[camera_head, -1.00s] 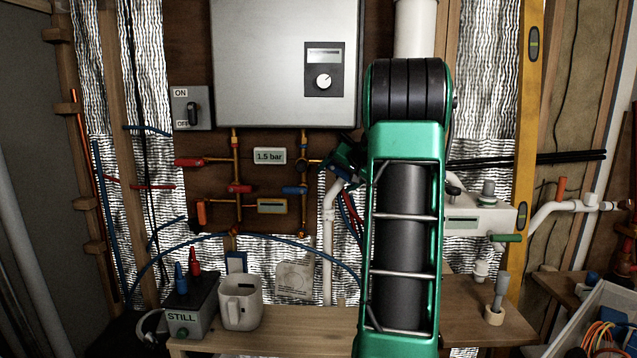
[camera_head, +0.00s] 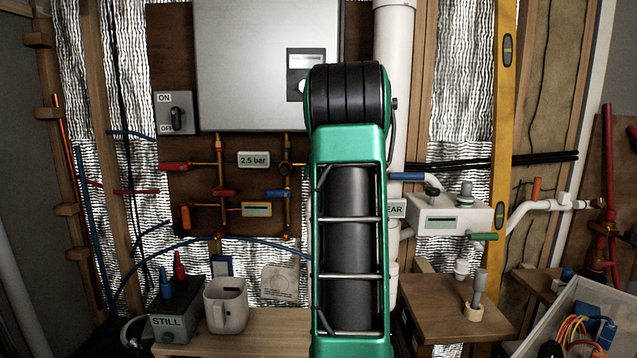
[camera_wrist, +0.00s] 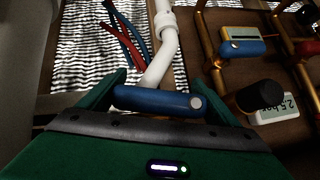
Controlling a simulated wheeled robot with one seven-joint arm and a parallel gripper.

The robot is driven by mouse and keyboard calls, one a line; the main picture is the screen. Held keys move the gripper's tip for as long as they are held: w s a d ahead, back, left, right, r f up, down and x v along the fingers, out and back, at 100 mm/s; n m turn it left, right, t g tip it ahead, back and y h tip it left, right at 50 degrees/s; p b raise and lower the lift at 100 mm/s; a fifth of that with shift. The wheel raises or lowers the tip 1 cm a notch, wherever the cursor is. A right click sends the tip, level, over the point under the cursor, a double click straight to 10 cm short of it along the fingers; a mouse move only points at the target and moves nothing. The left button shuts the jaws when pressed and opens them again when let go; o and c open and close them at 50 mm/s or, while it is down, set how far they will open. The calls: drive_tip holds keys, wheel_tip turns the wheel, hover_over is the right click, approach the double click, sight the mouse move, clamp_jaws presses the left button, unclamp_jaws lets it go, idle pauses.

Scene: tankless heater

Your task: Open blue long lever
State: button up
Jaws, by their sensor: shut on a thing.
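A blue long lever (camera_wrist: 150,99) with a grey pivot at its right end lies across the wrist view, between the fingers of my gripper (camera_wrist: 165,92). My gripper is shut on it. A white pipe (camera_wrist: 166,48) bends down behind the lever. In the camera_head view my green arm hides my gripper and this held lever.
A pressure display (camera_head: 254,159) reads 2.5 bar. Copper pipes with a short blue lever (camera_wrist: 243,47) and a black knob (camera_wrist: 262,95) are close to my gripper's right. A mug (camera_head: 226,305) and a grey box marked STILL (camera_head: 170,323) stand on the bench below.

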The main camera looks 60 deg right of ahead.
drive_tip(key=shift+w+a+f, duration=0.1)
drive_tip(key=shift+w+a, duration=0.05)
drive_tip(key=o, duration=1.7)
drive_tip(key=shift+c, duration=0.2)
drive_tip(key=v, duration=1)
drive_tip(key=shift+s+r, duration=0.2)
drive_tip(key=shift+r, duration=0.05)
drive_tip(key=shift+a, duration=0.15)
